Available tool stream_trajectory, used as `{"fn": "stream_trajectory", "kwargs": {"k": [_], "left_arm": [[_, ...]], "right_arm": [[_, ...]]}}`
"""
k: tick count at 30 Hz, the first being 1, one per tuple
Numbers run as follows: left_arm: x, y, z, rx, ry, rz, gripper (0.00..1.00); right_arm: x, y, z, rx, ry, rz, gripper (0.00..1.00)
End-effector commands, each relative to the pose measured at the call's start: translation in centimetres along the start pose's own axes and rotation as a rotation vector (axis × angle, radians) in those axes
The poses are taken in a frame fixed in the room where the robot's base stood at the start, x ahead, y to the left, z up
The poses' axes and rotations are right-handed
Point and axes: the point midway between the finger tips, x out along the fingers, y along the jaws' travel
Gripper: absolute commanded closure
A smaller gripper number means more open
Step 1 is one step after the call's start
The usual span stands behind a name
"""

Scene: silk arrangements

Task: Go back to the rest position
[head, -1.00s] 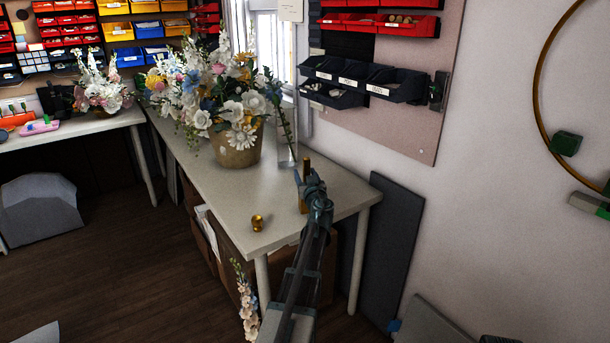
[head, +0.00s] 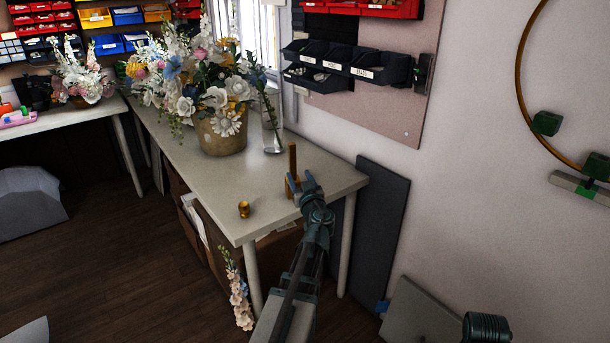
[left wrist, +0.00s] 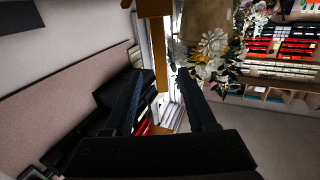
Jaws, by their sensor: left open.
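My left arm reaches up from the bottom of the head view to the near right end of the pale table (head: 245,185). My left gripper (head: 304,184) is open. An upright gold-brown post (head: 292,158) stands on the table close by it, its lower part partly covered by the gripper. In the left wrist view the two dark fingers (left wrist: 160,80) are apart, and the post (left wrist: 161,55) shows between and beyond them. Whether they touch it, I cannot tell. My right gripper does not show.
A small gold cup (head: 244,209) stands near the table's front edge. A flower pot (head: 221,135) and a clear glass vase (head: 272,130) stand farther back. Dark bins (head: 345,65) hang on the wall above. A grey panel (head: 382,230) leans at the table's right end.

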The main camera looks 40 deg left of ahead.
Motion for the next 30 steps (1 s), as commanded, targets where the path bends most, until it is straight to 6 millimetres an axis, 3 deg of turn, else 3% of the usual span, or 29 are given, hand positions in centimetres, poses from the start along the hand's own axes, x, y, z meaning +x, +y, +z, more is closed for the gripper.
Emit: {"fn": "stream_trajectory", "kwargs": {"k": [8, 11, 14, 20, 24, 30], "left_arm": [[-0.1, 0.1, -0.2, 0.001, -0.003, -0.001, 0.43], [-1.4, 1.1, -1.1, 0.011, -0.036, -0.012, 0.43], [-4.3, 2.9, -2.1, 0.051, -0.129, -0.035, 0.43], [-14.8, 7.9, -1.4, 0.25, -0.504, 0.005, 0.43], [-24.4, 10.9, -0.3, 0.461, -0.801, 0.159, 0.43], [-37.8, 12.9, -0.3, 0.761, -1.128, 0.477, 0.43]], "right_arm": [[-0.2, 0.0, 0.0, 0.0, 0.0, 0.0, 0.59], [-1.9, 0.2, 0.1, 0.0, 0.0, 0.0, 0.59], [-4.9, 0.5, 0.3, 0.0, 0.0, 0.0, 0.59], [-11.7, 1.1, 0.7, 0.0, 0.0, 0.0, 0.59], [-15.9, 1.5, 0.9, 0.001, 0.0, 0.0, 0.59], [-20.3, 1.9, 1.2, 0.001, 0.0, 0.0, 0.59]]}}
